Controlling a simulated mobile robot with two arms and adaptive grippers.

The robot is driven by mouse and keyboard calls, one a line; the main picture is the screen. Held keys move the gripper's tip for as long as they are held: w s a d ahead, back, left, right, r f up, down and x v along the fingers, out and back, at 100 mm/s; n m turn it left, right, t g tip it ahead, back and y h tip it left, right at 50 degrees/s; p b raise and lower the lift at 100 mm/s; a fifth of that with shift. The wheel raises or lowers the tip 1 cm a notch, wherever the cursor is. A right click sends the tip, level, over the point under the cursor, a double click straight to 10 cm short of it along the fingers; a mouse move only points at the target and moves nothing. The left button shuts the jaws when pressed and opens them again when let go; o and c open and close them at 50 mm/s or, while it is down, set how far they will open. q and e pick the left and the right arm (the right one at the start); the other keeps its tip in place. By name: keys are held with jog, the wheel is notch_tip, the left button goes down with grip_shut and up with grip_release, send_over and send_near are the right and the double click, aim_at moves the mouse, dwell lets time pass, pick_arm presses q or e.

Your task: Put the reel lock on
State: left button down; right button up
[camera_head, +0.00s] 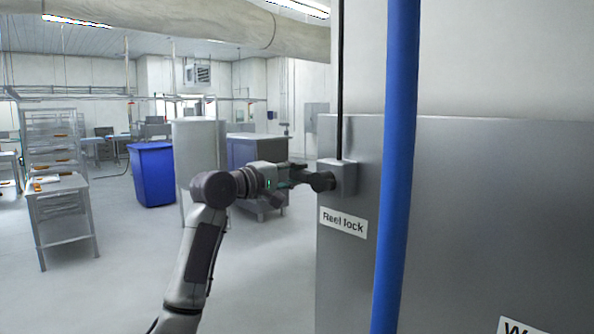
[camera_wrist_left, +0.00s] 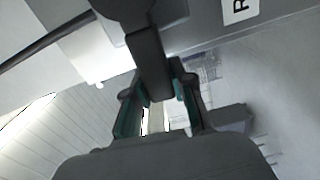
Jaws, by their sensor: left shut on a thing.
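The reel lock is a small grey box (camera_head: 345,176) on a steel panel, above a white "Reel lock" label (camera_head: 343,221). A dark knob or handle (camera_head: 322,181) sticks out of its left side. My left gripper (camera_head: 303,176) reaches it from the left and is shut on the handle. In the left wrist view the dark handle (camera_wrist_left: 150,58) runs down between the two teal-lined fingers (camera_wrist_left: 158,85). Its exact switch position cannot be told. My right gripper is not in view.
A thick blue vertical pipe or hose (camera_head: 397,150) stands in front of the steel panel (camera_head: 480,220), right of the box. A thin dark conduit (camera_head: 340,80) rises from the box. A blue bin (camera_head: 151,174) and a wire-shelf table (camera_head: 60,205) stand farther back left; floor between is clear.

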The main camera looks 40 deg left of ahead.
pick_arm(q)
jog(key=shift+f+n, duration=0.25)
jog(key=shift+n, duration=0.15)
jog(key=shift+f, duration=0.1)
jog(key=c, duration=1)
grip_release()
jog(key=shift+o, duration=0.2)
jog(key=shift+a, duration=0.1)
jog(key=shift+s, duration=0.15)
jog(key=s, duration=1.1)
jog(key=shift+s+a, duration=0.4)
jog(key=shift+a, duration=0.05)
